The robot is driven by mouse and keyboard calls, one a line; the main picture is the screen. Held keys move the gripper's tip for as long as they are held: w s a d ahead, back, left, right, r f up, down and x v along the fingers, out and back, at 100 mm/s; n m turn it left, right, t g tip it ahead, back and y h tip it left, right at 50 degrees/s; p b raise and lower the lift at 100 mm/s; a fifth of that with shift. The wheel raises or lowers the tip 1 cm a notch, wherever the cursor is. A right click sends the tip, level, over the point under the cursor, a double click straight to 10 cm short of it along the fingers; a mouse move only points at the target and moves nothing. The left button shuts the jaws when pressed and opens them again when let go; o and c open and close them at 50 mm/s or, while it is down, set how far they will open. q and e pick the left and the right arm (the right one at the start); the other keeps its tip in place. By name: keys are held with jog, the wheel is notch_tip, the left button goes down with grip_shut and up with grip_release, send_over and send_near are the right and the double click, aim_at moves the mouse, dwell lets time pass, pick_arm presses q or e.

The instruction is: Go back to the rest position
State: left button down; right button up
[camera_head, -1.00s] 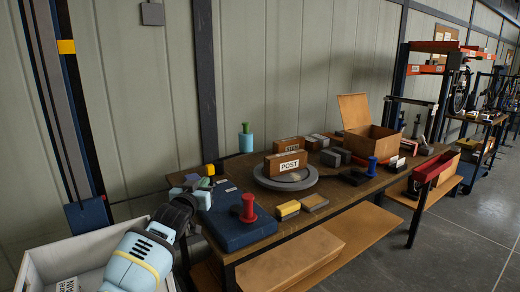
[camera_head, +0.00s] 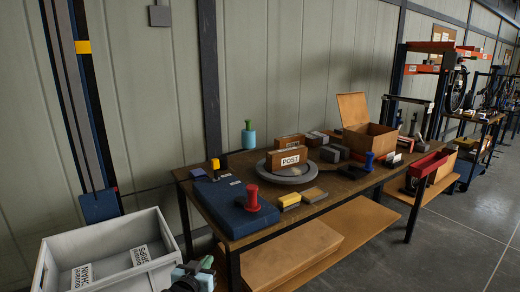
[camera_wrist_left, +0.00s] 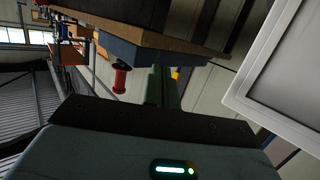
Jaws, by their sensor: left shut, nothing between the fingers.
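My left gripper (camera_head: 197,272) shows at the bottom edge of the head view, beside the right end of the grey-white crate and in front of the table (camera_head: 232,244). It is shut and empty. In the left wrist view its closed fingers (camera_wrist_left: 164,88) point toward the blue pad's edge, apart from everything. Most of the left arm is below the head picture. My right gripper is not in view.
The crate (camera_head: 105,238) with labelled packets stands at lower left. On the table are a blue pad (camera_head: 222,205), a red-handled stamp (camera_head: 252,197), a POST box (camera_head: 290,158) on a round plate and an open carton (camera_head: 370,137). The floor (camera_head: 450,240) at right is clear.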

pick_arm(q)
jog(key=s+a+f+g, duration=0.1)
jog(key=s+f+g, duration=0.1)
jog(key=s+f, duration=0.8)
jog(key=s+f+g, duration=0.1)
jog(key=s+f, duration=0.6)
jog(key=s, duration=0.7)
jog(key=s+a+f+g, duration=0.1)
jog(key=s, duration=1.1)
jog(key=s+a+f+g+y, duration=0.1)
jog(key=s+a+g, duration=0.1)
jog(key=s, duration=1.1)
jog(key=shift+a+f+y, duration=0.2)
jog(key=shift+y, duration=0.1)
